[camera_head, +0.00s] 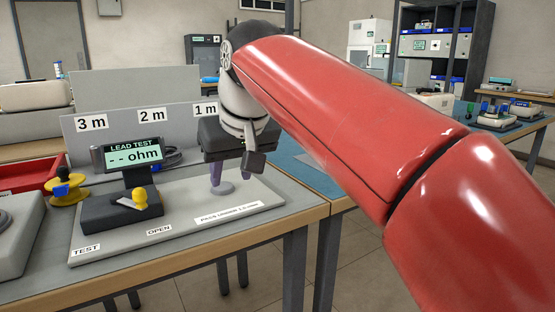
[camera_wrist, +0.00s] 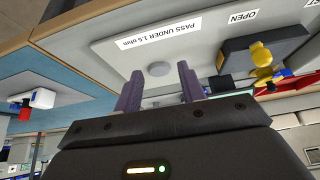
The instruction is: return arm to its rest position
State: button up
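My red and white arm reaches from the right of the head view over the test board (camera_head: 180,215). My gripper (camera_head: 219,172) hangs over the board's right part, pointing down, with its purple fingers close above a small round disc (camera_head: 222,189). In the wrist view my gripper (camera_wrist: 160,85) has its two purple fingers spread, with a clear gap and nothing held between them. The grey disc (camera_wrist: 159,69) shows beyond that gap on the board. I cannot tell whether the fingertips touch the board.
Left of my gripper stand the lead tester (camera_head: 133,155), reading "-- ohm", and a black block with a yellow lever (camera_head: 137,198). A yellow spool (camera_head: 68,187) and red tray (camera_head: 25,175) are further left. An upright panel (camera_head: 140,125) stands behind.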

jog(key=s+d+f+m+h, duration=0.1)
jog(key=s+d+f, duration=0.2)
jog(key=d, duration=0.2)
jog(key=s+d+f+m+p, duration=0.1)
jog(key=s+d+f, duration=0.1)
jog(key=d+f, duration=0.3)
jog(key=s+d+f+m+h, duration=0.1)
jog(key=s+d+f, duration=0.15)
jog(key=d, duration=0.35)
jog(key=s+d+f+m, duration=0.1)
jog(key=s+d+f, duration=0.2)
jog(key=s+f, duration=0.2)
jog(key=s+d+f+m+h, duration=0.1)
jog(key=s+d+f, duration=0.2)
jog(key=f, duration=0.4)
jog(key=shift+s+d+m+p, duration=0.4)
jog(key=shift+s, duration=0.5)
